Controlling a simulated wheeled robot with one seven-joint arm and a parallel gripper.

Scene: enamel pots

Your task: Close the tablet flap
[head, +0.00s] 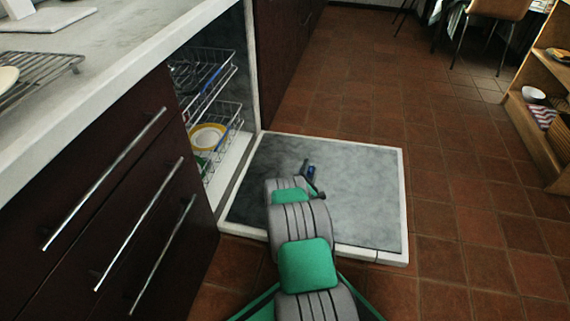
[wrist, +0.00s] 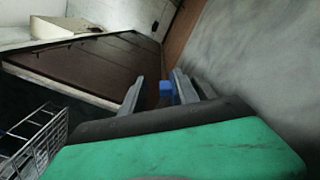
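The dishwasher door (head: 365,190) lies open and flat above the floor, its grey inner face up. My gripper (head: 310,172) is low over the middle of that face; my arm hides part of the door. A small blue piece (head: 312,169) shows at the gripper's tip. In the wrist view my gripper's fingers (wrist: 157,92) stand apart, with the small blue piece (wrist: 166,88) between them, close to the right finger. I cannot tell whether it is touched. The grey door face (wrist: 260,50) fills the right side there. I cannot make out the tablet flap.
Dish racks (head: 215,118) with a yellow-rimmed plate (head: 207,137) are inside the dishwasher. Dark drawers (head: 110,190) with long handles stand at left under the counter (head: 130,50). A wooden shelf (head: 540,110) stands at far right. The tiled floor (head: 450,190) right of the door is clear.

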